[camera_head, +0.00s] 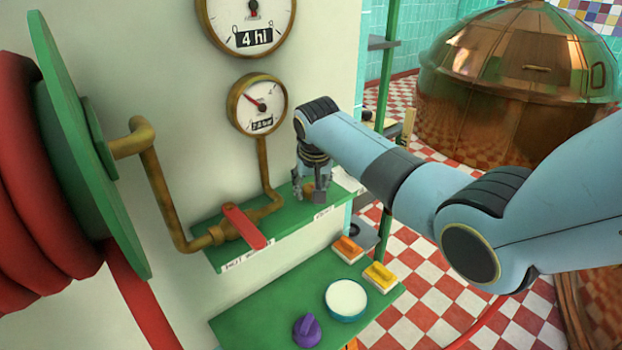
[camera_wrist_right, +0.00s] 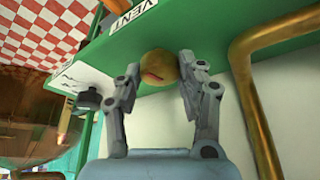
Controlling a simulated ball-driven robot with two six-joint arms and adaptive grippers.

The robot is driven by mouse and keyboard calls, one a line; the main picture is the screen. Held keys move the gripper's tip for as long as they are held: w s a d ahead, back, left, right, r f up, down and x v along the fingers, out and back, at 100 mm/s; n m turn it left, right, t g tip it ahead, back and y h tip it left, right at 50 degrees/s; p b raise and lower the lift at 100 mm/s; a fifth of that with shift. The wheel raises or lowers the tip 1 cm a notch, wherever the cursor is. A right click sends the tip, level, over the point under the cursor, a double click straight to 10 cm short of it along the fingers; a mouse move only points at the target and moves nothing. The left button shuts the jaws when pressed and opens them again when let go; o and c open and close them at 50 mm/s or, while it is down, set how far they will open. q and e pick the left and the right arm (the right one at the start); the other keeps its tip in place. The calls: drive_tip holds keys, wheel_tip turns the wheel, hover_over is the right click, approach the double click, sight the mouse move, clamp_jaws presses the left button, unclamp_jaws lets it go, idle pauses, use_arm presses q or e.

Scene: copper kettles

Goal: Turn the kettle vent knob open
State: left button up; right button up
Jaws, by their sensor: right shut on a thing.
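The vent knob (camera_wrist_right: 158,67) is a small round brass knob with a reddish mark, on the green shelf (camera_wrist_right: 205,30) beside a white label that reads VENT (camera_wrist_right: 131,14). My right gripper (camera_head: 309,195) is shut on the knob, one finger on each side of it. In the head view the knob (camera_head: 309,187) shows only as a small brassy patch between the fingers. How far the knob is turned cannot be told. My left gripper is not in view.
A red-handled valve (camera_head: 243,226) on a brass pipe sits left of the knob, under a pressure gauge (camera_head: 257,104). A lower green shelf (camera_head: 262,312) holds a purple knob (camera_head: 307,330), a round white-topped dish (camera_head: 346,300) and two brushes. A copper kettle (camera_head: 520,90) stands behind.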

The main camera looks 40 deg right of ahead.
drive_tip(key=shift+d+r+n+y+p, duration=0.15)
drive_tip(key=shift+n+y+p, duration=0.15)
drive_tip(key=shift+n+p, duration=0.45)
drive_tip(key=n+y, duration=0.1)
drive_tip(key=n, duration=0.2)
drive_tip(key=shift+t+p, duration=0.3)
drive_tip(key=shift+p, duration=0.05)
drive_tip(key=shift+n+y, duration=0.5)
drive_tip(key=shift+n, duration=0.75)
drive_tip(key=shift+n+y, duration=0.4)
drive_tip(key=shift+n, duration=0.7)
drive_tip(key=shift+b, duration=0.3)
drive_tip(key=o, duration=1.1)
drive_tip(key=shift+o, duration=0.2)
